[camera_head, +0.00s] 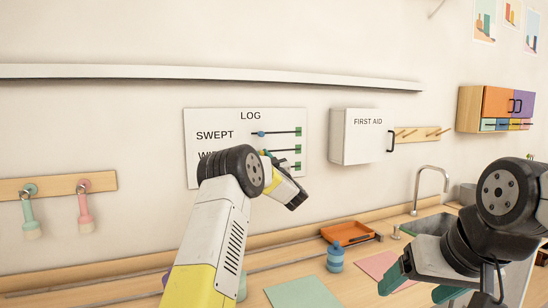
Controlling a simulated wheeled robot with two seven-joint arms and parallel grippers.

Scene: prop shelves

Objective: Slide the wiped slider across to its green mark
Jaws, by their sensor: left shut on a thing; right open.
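The white log board (225,122) hangs on the wall. Its swept row has a blue knob (262,133) near the left of its track and a green mark (298,132) at the right end. Below it, the wiped row ends in a green mark (298,149); its label is mostly covered by my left arm. My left gripper (266,153) is at this row, left of the green mark. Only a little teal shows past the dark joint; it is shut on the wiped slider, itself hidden. My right gripper (420,288) is open and empty above the counter.
A third row with a green mark (298,166) lies just below. A first aid box (358,145) is right of the board. A long shelf (200,73) runs above. An orange tray (346,233) and blue bottle (335,259) stand on the counter.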

